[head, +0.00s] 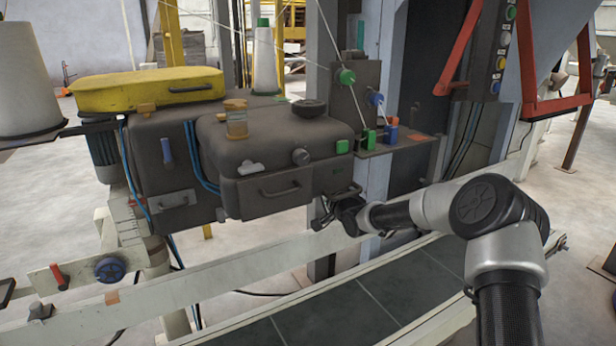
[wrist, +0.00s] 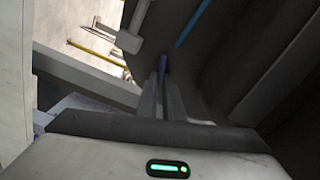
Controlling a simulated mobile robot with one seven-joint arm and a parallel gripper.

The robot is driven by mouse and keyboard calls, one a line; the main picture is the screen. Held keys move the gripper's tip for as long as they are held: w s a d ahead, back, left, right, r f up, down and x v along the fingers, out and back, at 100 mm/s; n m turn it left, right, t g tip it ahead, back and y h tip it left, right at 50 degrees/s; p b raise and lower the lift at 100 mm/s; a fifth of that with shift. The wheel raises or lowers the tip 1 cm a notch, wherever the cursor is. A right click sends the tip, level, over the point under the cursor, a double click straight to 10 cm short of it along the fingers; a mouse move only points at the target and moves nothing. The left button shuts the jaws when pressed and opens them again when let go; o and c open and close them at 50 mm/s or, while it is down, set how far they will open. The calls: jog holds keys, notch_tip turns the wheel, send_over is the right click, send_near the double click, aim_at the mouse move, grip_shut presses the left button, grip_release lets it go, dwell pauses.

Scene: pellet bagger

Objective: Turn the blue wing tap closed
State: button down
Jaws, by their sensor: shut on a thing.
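My gripper (head: 324,212) is at the lower right end of the dark sewing-machine-like head (head: 262,150) in the head view. In the wrist view my gripper (wrist: 160,84) has its two fingers close together, shut on a narrow blue piece. This blue piece (wrist: 163,64) looks like the wing tap, seen edge-on between the fingertips. Most of it is hidden by the fingers, so I cannot tell how far it is turned. In the head view my gripper and wrist hide it.
A blue lever (head: 166,152) and a blue handwheel (head: 110,268) are farther left. A pale rail (head: 240,262) runs below my gripper, above a dark conveyor (head: 350,296). In the wrist view a dark wall (wrist: 250,60) stands close on the right and a blue rod (wrist: 192,23) above.

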jog(key=shift+f+m, duration=0.2)
jog(key=shift+m, duration=0.65)
jog(key=shift+f+m, duration=0.15)
jog(key=shift+m, duration=0.7)
jog(key=c, duration=1.9)
grip_release()
jog(key=shift+s+d, duration=0.1)
jog(key=p+v, duration=0.1)
jog(key=v, duration=1.6)
jog(key=shift+s+d, duration=0.1)
